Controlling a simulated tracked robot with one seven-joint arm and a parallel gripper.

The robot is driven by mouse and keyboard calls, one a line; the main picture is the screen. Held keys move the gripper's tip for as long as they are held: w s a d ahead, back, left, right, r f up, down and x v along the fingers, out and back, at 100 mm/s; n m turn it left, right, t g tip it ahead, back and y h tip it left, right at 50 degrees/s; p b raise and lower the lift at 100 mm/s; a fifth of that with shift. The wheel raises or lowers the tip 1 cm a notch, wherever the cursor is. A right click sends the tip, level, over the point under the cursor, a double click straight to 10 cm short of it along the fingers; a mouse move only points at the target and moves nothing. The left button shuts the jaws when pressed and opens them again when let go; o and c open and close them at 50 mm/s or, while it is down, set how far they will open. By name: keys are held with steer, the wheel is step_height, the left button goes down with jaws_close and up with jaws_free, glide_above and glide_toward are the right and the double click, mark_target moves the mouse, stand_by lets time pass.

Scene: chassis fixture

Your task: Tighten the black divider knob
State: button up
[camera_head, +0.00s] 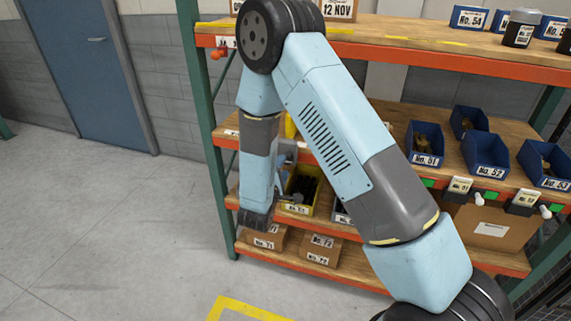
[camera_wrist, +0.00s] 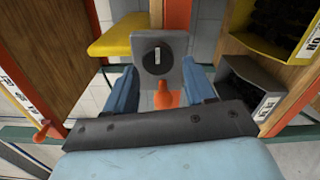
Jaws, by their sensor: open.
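In the wrist view the black knob (camera_wrist: 158,56) is round with a pale mark on its face. It sits on a grey plate (camera_wrist: 177,44) at the picture's upper middle. An orange rounded piece (camera_wrist: 164,94) shows just below the knob. My gripper (camera_wrist: 161,72) is open, with one blue finger on each side of the plate's lower part. The fingers look apart from the knob; I cannot tell how far in depth. The knob does not show clearly in the head view, where my arm covers that part of the shelf.
In the head view, blue bins (camera_head: 485,155) stand on the middle shelf and cardboard boxes (camera_head: 321,249) on the bottom one. Floor at left is clear.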

steer(key=v, duration=0.9)
steer(key=shift+r, duration=0.1)
steer(key=s+d+r+m+g+h, duration=0.2)
steer(key=d+r+m+g+h, duration=0.7)
steer(key=d+r, duration=0.7)
steer(key=s+d+r+m+g+y, duration=0.35)
steer(key=s+d+g, duration=0.4)
steer(key=d, duration=0.35)
steer(key=s+a+r+m+t+y, duration=0.1)
steer(key=s+r+m+t+y, duration=0.2)
steer(key=s+r+y, duration=0.8)
steer(key=shift+s+a+r+m+t+y, duration=0.3)
steer(key=shift+s+t, duration=0.2)
steer(key=shift+t, duration=0.55)
